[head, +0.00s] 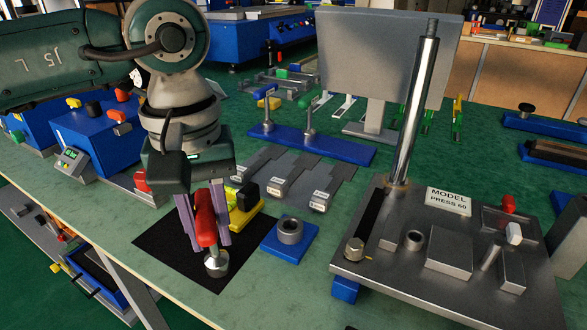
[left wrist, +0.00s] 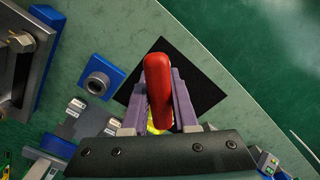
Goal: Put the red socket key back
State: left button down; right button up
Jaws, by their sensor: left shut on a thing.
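The red socket key (head: 206,222) has a red handle and a round metal socket end pointing down. My left gripper (head: 208,238) is shut on its handle, with one purple finger on each side. The key hangs over the black mat (head: 160,252); I cannot tell whether its metal end touches the mat. The red handle also shows between the fingers in the left wrist view (left wrist: 157,85). A blue block with a metal ring (head: 290,231) stands to the right of the key, apart from it. My right gripper is not in view.
A yellow and black item (head: 243,208) sits right behind the left gripper. The grey press plate (head: 400,265) with its upright lever (head: 418,110) stands to the right. Flat grey plates (head: 285,178) lie behind the blue block. The table's front edge is close to the mat.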

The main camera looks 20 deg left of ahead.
pick_arm(q)
jog(key=shift+f, duration=0.1)
jog(key=c, duration=0.7)
grip_release()
jog(key=shift+r, duration=0.35)
notch_tip(320, 180, up, 12)
jog(key=shift+f+p, duration=0.15)
jog(key=shift+p, duration=0.35)
